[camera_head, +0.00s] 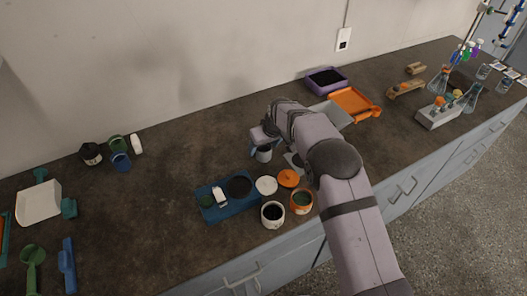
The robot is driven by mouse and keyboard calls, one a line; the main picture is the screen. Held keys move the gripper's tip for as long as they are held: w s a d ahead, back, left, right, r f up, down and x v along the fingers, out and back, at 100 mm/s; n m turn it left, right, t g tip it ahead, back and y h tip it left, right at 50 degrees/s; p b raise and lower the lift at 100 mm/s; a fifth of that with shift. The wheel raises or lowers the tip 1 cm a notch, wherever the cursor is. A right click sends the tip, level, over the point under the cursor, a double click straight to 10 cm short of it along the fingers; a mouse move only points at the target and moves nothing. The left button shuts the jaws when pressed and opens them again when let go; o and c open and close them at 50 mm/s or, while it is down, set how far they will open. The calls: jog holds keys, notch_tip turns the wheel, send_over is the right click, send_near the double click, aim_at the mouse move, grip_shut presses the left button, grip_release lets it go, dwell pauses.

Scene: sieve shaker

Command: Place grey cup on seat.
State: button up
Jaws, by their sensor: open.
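A small grey cup (263,155) stands on the brown bench near the middle of the view. My gripper (262,144) is right above it, at the cup's rim height, with dark fingers partly hidden by the wrist. The jaws are open; whether they touch the cup cannot be told. I cannot tell for sure which thing is the seat. A blue tray (225,208) at the lower left of the cup has a dark round spot (238,186) on it, and a flat grey piece (291,159) is half hidden beside my arm.
Orange (354,101) and purple (326,80) trays lie behind right.

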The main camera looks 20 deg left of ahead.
jog(key=shift+w+a+f, duration=0.1)
jog(key=shift+a+f, duration=0.05)
jog(key=shift+f, duration=0.4)
jog(key=c, duration=1.2)
jog(key=shift+r, duration=0.1)
jog(key=shift+c, duration=0.3)
notch_tip(320, 180, up, 10)
jog(key=b, duration=0.3)
